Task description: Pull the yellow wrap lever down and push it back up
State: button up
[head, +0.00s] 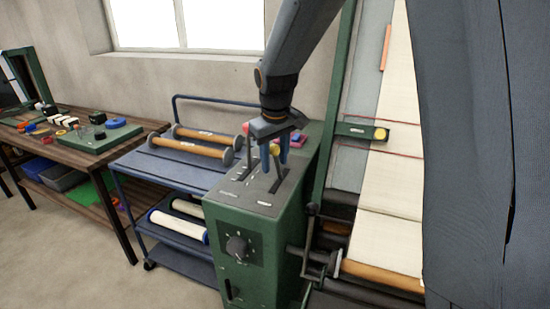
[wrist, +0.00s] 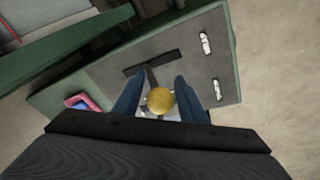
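The yellow wrap lever has a round yellow knob (wrist: 159,100) on a dark stem, which comes out of a slot in the top of the green control box (head: 245,195). In the head view the knob (head: 275,150) shows just under my gripper. My gripper (head: 276,163) points down over the box top, with its two blue fingers on either side of the lever. In the wrist view my gripper (wrist: 158,90) is open, one finger left and one right of the knob, with narrow gaps showing. Contact out of sight cannot be told.
Another dark lever (head: 251,160) stands left of my gripper on the box. A dial (head: 237,246) is on the box front. A blue cart (head: 150,170) with rollers stands left. A loom-like machine with pale cloth (head: 395,200) stands right. A wooden table (head: 75,150) is far left.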

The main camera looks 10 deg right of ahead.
aim_at(276, 147)
jog(key=shift+d+r, duration=0.1)
jog(key=shift+r, duration=0.55)
jog(key=b+v, duration=0.1)
jog(key=v, duration=0.5)
jog(key=shift+s+r+b, duration=0.2)
jog(key=shift+r+b, duration=0.1)
jog(key=shift+b, duration=0.05)
